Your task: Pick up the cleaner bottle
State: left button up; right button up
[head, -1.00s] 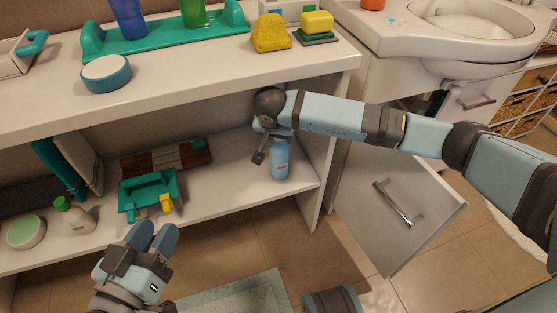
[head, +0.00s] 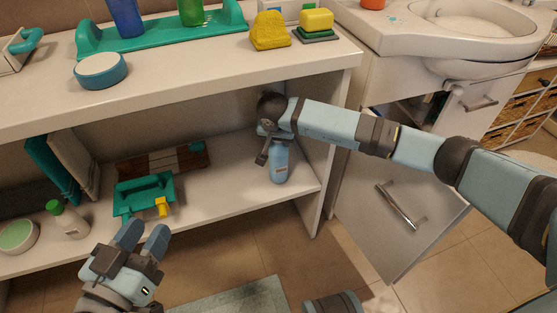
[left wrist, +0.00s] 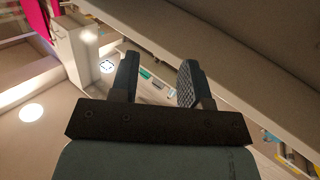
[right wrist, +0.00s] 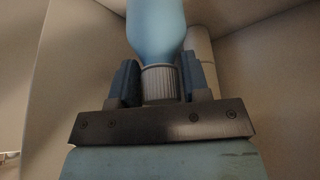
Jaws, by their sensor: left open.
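The cleaner bottle, taken to be the blue bottle (head: 279,163), stands upright on the lower shelf near its right end. My right gripper (head: 265,147) is at the bottle's top; part of it is hidden by its own wrist. In the right wrist view the fingers (right wrist: 160,82) flank the bottle's grey ribbed cap (right wrist: 160,85), with the blue body (right wrist: 156,30) beyond. Whether they press on the cap I cannot tell. My left gripper (head: 141,238) is open and empty, in front of the shelf; its spread fingers (left wrist: 158,80) show in the left wrist view.
A teal tray (head: 132,190), a green-capped white bottle (head: 70,222) and a round green-topped tub (head: 18,237) stand on the lower shelf (head: 225,185). The countertop (head: 180,75) hangs over it. A shelf side panel (head: 327,150) and cabinet door (head: 415,230) lie right.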

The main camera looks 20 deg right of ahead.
jog(key=c, duration=0.7)
grip_shut()
jog(key=shift+r, duration=0.2)
